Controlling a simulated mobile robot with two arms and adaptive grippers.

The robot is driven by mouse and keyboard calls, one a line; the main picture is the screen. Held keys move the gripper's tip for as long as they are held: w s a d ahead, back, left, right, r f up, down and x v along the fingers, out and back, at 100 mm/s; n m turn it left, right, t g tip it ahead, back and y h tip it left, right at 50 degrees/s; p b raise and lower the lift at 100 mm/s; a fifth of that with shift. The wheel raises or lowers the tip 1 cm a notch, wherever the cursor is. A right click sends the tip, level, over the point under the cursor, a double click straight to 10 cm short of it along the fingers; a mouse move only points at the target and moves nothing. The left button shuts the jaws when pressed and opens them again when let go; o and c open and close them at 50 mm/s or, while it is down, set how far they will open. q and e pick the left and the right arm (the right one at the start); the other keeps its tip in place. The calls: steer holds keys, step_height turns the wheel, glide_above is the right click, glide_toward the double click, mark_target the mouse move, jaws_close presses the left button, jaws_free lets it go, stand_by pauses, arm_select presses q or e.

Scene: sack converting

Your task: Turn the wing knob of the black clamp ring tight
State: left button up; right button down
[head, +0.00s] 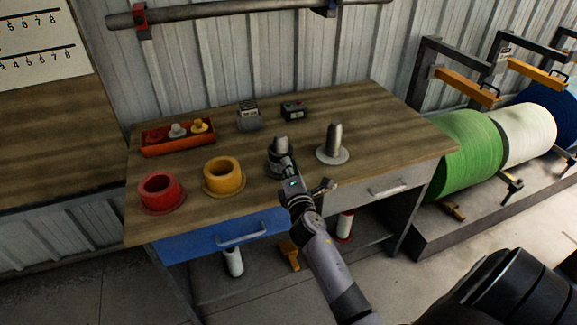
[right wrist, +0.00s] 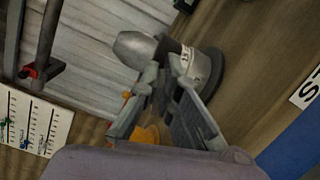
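The black clamp ring (right wrist: 211,72) sits low around a round-topped metal post (right wrist: 135,47) in the right wrist view. A pale band with dark marks (right wrist: 188,66) shows beside it. In the head view the post (head: 281,142) stands on the bench, its base partly hidden by my right gripper (head: 288,166). In the right wrist view my right gripper's fingers (right wrist: 168,80) reach to the near side of the ring. Dark shapes fill the narrow space between them; I cannot tell whether they grip anything. The wing knob is not clearly visible. My left gripper is not in view.
A second post (head: 334,140) on a pale flange stands to the right. A yellow ring (head: 223,175) and a red ring (head: 161,192) lie to the left. A red tray (head: 178,137) and two small devices (head: 248,116) (head: 294,111) stand behind. The bench's right end is clear.

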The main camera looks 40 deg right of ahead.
steer(key=c, duration=1.8)
jaws_free()
steer(key=shift+s, duration=0.1)
steer(key=v, duration=1.2)
